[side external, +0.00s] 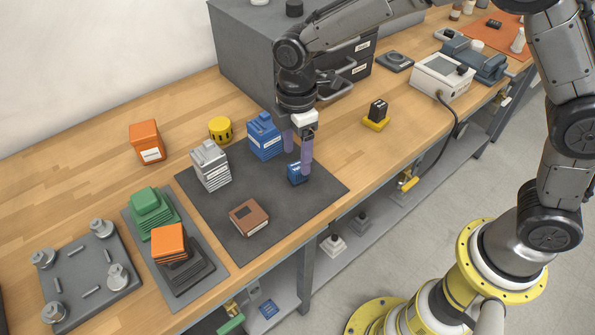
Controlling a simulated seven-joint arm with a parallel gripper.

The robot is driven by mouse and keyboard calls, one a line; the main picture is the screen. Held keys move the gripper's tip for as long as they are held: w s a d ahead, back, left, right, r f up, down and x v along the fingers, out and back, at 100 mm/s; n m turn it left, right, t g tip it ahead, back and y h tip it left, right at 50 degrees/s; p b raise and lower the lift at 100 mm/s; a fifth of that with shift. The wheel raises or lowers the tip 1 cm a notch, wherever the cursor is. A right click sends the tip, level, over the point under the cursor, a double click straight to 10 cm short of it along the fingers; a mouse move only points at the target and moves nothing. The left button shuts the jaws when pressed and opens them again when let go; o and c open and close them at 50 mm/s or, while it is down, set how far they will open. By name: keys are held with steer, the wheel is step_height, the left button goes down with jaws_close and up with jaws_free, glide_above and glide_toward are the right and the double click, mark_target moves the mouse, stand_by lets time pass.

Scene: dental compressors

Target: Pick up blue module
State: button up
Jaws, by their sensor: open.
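A small blue module (297,174) sits on the dark grey mat (285,208), near the mat's right side. A larger blue block (264,139) with a white label stands near the mat's back edge. My gripper (298,161) points down with its purple fingers apart. The fingers are right of the larger blue block. One fingertip overlaps the small blue module in the picture, partly hiding it. I cannot tell whether they touch. Nothing shows held between the fingers.
A grey finned block (210,167) and a brown box (249,217) are also on the mat. A yellow cylinder (220,129) and an orange block (147,143) stand behind it. A grey drawer cabinet (240,65) is close behind my arm. The mat's front right is clear.

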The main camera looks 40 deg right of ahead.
mark_target(297, 166)
steer(key=shift+w+d+f, duration=0.1)
steer(key=shift+d+f, duration=0.05)
steer(key=shift+f, duration=2.45)
jaws_close()
